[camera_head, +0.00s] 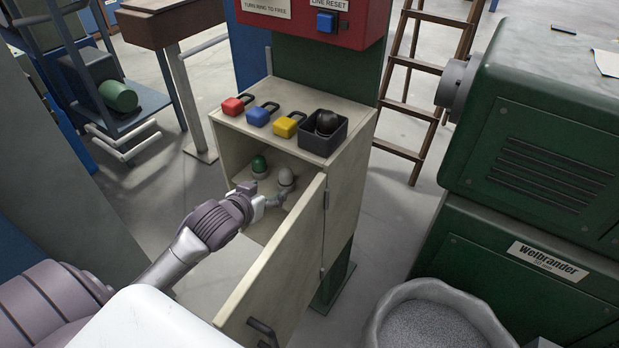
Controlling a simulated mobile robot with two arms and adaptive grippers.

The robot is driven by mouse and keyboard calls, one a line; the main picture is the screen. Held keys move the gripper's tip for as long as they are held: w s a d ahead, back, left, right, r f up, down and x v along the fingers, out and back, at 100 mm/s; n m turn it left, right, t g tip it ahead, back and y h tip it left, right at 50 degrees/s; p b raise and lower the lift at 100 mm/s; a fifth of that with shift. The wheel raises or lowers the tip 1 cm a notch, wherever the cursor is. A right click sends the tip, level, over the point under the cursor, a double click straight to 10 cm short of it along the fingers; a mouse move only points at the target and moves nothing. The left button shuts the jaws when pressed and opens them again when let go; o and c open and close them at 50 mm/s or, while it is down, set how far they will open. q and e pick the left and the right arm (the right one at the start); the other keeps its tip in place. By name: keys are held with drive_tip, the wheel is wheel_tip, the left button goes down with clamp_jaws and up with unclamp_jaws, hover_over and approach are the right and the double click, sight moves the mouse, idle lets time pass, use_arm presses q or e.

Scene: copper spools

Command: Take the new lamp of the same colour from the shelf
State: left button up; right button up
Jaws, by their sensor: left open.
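Two lamps stand on the shelf (255,215) inside the open cabinet. One is a lamp with a green top (259,164) and a pale base, at the left. The other is a whitish lamp (286,177), to its right. My left gripper (279,196) reaches into the cabinet opening, open, close in front of the whitish lamp. Whether its fingers touch that lamp I cannot tell. The cabinet door (285,262) stands open towards me, to the right of my left arm. My right gripper does not show.
On the cabinet top are red (237,105), blue (259,116) and yellow (287,125) padlocks and a dark bin (324,135) holding a dark round object. A green machine (540,200) and a grey tub (435,318) stand right. A ladder (425,90) leans behind.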

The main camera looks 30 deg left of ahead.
sight(283, 179)
use_arm(q)
drive_tip(key=x, duration=1.3)
drive_tip(key=shift+w+a+b, duration=0.2)
drive_tip(key=shift+a+b, duration=0.15)
drive_tip(key=shift+s, duration=0.1)
drive_tip(key=c, duration=1.3)
